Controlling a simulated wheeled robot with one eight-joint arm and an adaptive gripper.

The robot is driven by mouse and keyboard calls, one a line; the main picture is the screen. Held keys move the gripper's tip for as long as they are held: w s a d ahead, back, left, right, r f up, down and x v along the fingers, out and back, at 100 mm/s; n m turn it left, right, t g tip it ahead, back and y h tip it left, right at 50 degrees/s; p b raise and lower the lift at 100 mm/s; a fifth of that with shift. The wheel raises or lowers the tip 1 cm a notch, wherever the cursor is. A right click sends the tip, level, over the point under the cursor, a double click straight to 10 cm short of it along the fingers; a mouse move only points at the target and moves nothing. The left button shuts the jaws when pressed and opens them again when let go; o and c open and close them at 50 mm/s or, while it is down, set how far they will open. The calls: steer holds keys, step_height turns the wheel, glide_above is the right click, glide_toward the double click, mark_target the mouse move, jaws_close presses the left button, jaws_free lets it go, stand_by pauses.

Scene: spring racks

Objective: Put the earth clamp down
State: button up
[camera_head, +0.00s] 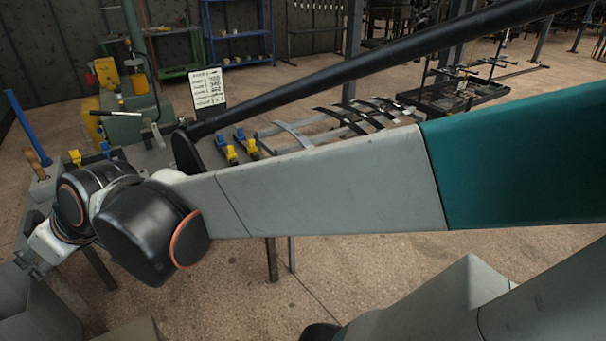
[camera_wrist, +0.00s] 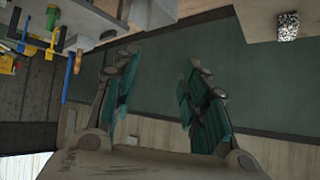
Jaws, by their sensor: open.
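My gripper (camera_wrist: 157,72) is open in the wrist view. Its two teal-padded fingers stand wide apart, with nothing between them. In the head view my gripper (camera_head: 30,264) is at the far left, low beside the bench, and only partly shows. I cannot pick out the earth clamp for certain in either view. Yellow-and-blue clamps (camera_head: 229,151) lie on the bench in the head view, right of my wrist. Similar yellow-and-blue pieces (camera_wrist: 32,44) show at the upper left of the wrist view, away from the fingers.
A blue bar (camera_head: 27,127) and a wooden handle (camera_head: 38,156) stand at the left. A written sign (camera_head: 208,88) stands behind the bench. Curved leaf springs (camera_head: 345,119) lie to the right. A small speckled block (camera_wrist: 287,26) is at the wrist view's upper right.

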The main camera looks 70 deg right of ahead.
steer(key=s+d+f+g+h, duration=0.1)
steer(key=s+f, duration=0.1)
steer(key=s, duration=0.5)
steer(key=s+d+f+m+g+h, duration=0.1)
steer(key=s+d+f+g, duration=0.1)
steer(key=s, duration=0.5)
steer(key=shift+s+f, duration=0.15)
steer(key=shift+f, duration=0.45)
steer(key=shift+r, duration=0.15)
steer(key=shift+c, duration=0.9)
